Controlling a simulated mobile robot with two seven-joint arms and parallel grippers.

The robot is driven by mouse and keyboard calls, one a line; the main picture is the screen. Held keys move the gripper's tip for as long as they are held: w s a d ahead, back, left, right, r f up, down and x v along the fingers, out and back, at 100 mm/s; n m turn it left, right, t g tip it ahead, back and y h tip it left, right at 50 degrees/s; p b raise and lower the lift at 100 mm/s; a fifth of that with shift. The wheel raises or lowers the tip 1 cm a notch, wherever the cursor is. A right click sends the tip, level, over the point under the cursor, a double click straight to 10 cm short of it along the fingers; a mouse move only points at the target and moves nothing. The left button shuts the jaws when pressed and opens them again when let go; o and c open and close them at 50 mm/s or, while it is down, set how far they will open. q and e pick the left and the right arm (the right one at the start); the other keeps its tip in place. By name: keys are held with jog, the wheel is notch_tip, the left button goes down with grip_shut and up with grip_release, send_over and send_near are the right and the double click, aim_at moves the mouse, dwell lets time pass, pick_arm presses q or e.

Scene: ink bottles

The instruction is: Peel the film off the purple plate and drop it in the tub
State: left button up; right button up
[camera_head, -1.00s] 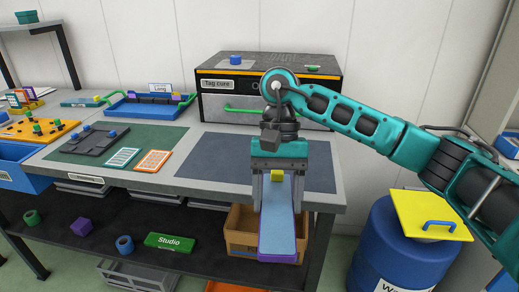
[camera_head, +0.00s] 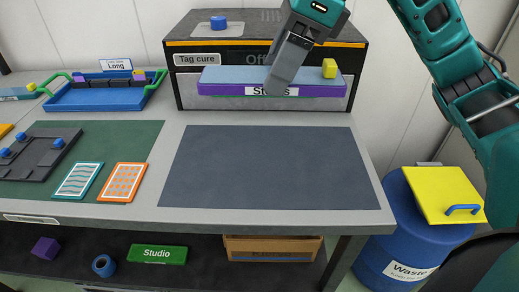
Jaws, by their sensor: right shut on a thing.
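The purple plate (camera_head: 225,90) is held level above the back of the bench, in front of the cure box. A pale blue film (camera_head: 235,75) lies along its top, with a yellow block (camera_head: 329,68) standing at its right end. A partly hidden white label shows on the plate's front side. My right gripper (camera_head: 277,85) is shut on the plate near its middle; its finger covers part of the label. My left gripper is not in view. A blue drum (camera_head: 386,235) marked Waste, with a yellow lid (camera_head: 440,190), stands at the right; I cannot tell whether it is the tub.
The dark blue mat (camera_head: 275,170) is bare. The cure box (camera_head: 190,60) stands behind the plate. A blue tray (camera_head: 95,100), two patterned cards (camera_head: 122,182) and a dark fixture (camera_head: 40,155) are to the left. A cardboard box (camera_head: 275,246) sits under the bench.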

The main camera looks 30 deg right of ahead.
jog(key=b, duration=0.5)
send_over(267, 179)
jog(key=d, duration=0.1)
jog(key=f, duration=1)
jog(key=s+f, duration=0.1)
jog(key=f, duration=0.4)
jog(key=shift+d, duration=0.1)
jog(key=shift+w+f+b, duration=0.15)
jog(key=shift+f+b, duration=0.25)
jog(key=shift+f, duration=2)
jog(key=shift+f, duration=0.2)
jog(key=o, duration=1.2)
jog(key=shift+r, duration=0.1)
jog(key=shift+d+r, duration=0.1)
jog(key=shift+r, duration=0.35)
jog(key=p+v, duration=0.2)
jog(key=v, duration=0.9)
